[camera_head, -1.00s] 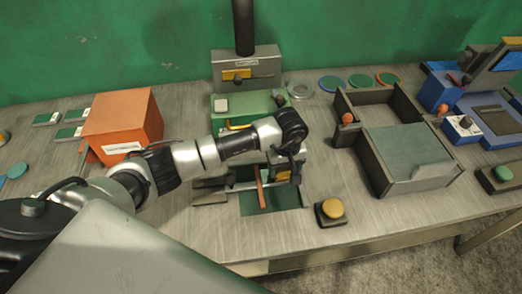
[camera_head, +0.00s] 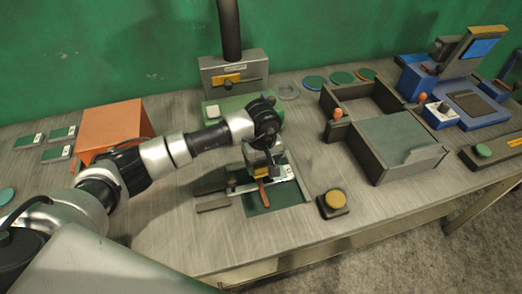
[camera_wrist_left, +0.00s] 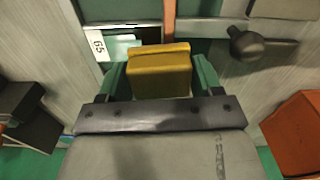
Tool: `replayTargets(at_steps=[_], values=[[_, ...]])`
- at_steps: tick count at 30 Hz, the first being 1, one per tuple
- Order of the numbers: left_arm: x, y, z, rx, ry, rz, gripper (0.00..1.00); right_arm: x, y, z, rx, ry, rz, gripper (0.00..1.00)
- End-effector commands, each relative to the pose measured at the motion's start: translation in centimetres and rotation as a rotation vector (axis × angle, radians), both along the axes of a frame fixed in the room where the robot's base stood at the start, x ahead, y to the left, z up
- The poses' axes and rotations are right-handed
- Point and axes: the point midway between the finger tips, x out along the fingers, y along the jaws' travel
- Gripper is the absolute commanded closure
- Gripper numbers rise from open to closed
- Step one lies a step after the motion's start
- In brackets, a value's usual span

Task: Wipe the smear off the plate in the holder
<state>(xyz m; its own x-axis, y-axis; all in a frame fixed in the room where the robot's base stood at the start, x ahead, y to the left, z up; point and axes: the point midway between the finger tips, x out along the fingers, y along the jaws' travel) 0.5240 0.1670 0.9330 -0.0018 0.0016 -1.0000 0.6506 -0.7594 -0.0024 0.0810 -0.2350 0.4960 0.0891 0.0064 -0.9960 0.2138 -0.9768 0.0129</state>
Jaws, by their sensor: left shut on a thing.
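My left gripper (camera_head: 263,166) is shut on a yellow block (camera_wrist_left: 160,72), which sits between green fingers in the left wrist view. In the head view the gripper is above the holder (camera_head: 213,205), a low frame on the bench with a dark green mat and an orange-brown strip (camera_head: 263,192). In the wrist view a shiny pale teal surface, seemingly the plate (camera_wrist_left: 118,46), lies just beyond the block beside a white "65" label (camera_wrist_left: 98,45). The block hides part of it. I cannot tell whether block and plate touch. No smear can be made out. My right gripper is not in view.
An orange box (camera_head: 112,128) stands left, behind my arm. A grey unit (camera_head: 234,72) on a green base is behind the holder. Bare bench lies in front.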

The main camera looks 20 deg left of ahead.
Motion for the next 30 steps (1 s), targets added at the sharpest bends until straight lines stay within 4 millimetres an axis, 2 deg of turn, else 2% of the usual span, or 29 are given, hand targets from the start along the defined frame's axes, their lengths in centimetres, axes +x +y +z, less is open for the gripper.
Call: replayTargets(at_steps=[1, 13, 30], values=[[0.1, 0.1, 0.8, 0.001, -0.002, 0.002, 0.57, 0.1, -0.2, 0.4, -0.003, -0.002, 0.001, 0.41], [0.4, 0.2, 4.2, 0.0, -0.001, 0.015, 0.57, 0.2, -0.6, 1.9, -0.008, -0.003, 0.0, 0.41], [0.5, 0.3, 4.5, 0.0, 0.0, 0.018, 0.57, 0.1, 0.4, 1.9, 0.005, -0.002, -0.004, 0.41]])
